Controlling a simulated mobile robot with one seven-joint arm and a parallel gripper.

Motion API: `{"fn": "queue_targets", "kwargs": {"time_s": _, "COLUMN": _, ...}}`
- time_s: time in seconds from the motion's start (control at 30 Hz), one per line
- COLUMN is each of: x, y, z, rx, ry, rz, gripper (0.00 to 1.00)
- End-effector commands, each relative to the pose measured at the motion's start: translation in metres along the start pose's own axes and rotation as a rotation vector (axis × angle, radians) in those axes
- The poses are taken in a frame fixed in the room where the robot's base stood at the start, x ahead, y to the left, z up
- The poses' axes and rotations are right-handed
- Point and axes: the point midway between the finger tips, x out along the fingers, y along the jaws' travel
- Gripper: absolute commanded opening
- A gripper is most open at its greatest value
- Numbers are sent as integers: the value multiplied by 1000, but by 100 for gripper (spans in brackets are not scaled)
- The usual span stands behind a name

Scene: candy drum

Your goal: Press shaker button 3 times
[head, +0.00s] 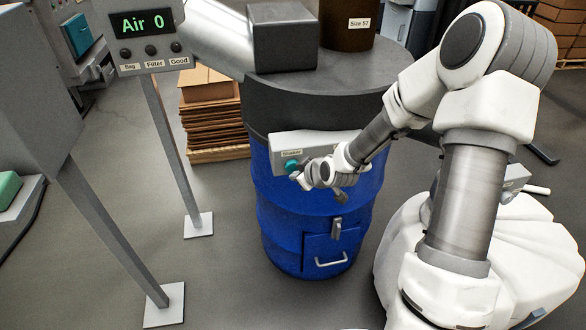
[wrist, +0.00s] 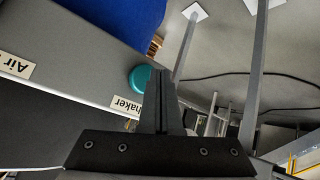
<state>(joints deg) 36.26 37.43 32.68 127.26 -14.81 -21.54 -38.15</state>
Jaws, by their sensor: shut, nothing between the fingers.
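The shaker button is a round teal button (head: 292,166) on a grey box (head: 325,143) labelled "Shaker", mounted on the front of a blue drum (head: 285,200). In the wrist view the teal button (wrist: 141,78) is left of my gripper's fingertips, beside the partly covered "Shaker" label (wrist: 126,105). My gripper (wrist: 160,72) is shut and empty, its fingers together. In the head view my gripper (head: 300,180) is at the box's left end, close to the button. I cannot tell whether the fingers touch it.
A control panel (head: 145,35) reading "Air 0" stands on posts at the left. The drum has a small door with a handle (head: 332,262) below. Stacked cardboard (head: 212,125) lies on a pallet behind.

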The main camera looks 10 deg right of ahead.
Motion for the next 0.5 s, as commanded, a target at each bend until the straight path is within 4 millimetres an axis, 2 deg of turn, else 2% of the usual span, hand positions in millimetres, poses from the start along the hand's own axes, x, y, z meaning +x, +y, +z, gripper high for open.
{"fn": "queue_targets", "kwargs": {"time_s": 0.5, "x": 6, "y": 4, "z": -4, "rx": 0, "ry": 0, "rz": 0, "gripper": 0}}
